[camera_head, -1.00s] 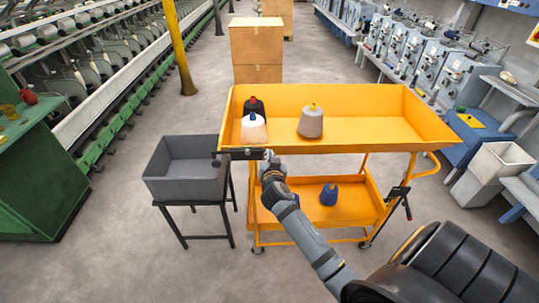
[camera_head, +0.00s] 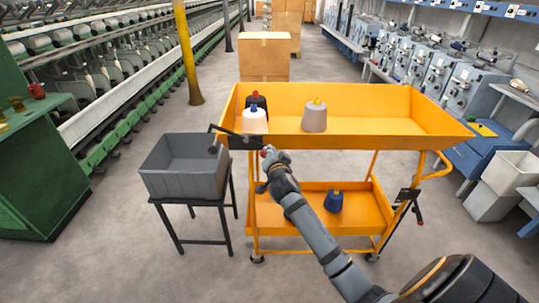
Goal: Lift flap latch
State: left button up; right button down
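An orange two-tier cart (camera_head: 375,145) stands in the middle. A black latch (camera_head: 243,142) sits at the front left corner of its upper tray. A thin black bar reaches left from it, over the grey bin's edge, with a short piece hanging at its end. My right gripper (camera_head: 268,157) is at the latch's right side, beside a small red knob. Its fingers are small and partly hidden, so I cannot tell whether they are open or shut on the knob. A similar black latch (camera_head: 408,195) with a red tip is on the cart's right leg. My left gripper is not in view.
A grey bin (camera_head: 180,183) on a black stand is close left of the cart. Cardboard boxes (camera_head: 264,60) stand behind. Clear floor lies in front.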

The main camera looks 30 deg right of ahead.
pick_arm(q)
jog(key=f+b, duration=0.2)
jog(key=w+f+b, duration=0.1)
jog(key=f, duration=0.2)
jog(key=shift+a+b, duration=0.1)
jog(key=shift+b, duration=0.3)
pick_arm(e)
jog(key=shift+w+a+f+m+t, duration=0.15)
jog(key=shift+f+m, duration=0.25)
jog(key=shift+f, duration=0.25)
jog(key=shift+s+a+f+m+t, duration=0.15)
jog(key=shift+f+m, duration=0.25)
jog(key=shift+f, duration=0.2)
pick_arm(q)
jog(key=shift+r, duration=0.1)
pick_arm(e)
jog(key=shift+w+d, duration=0.1)
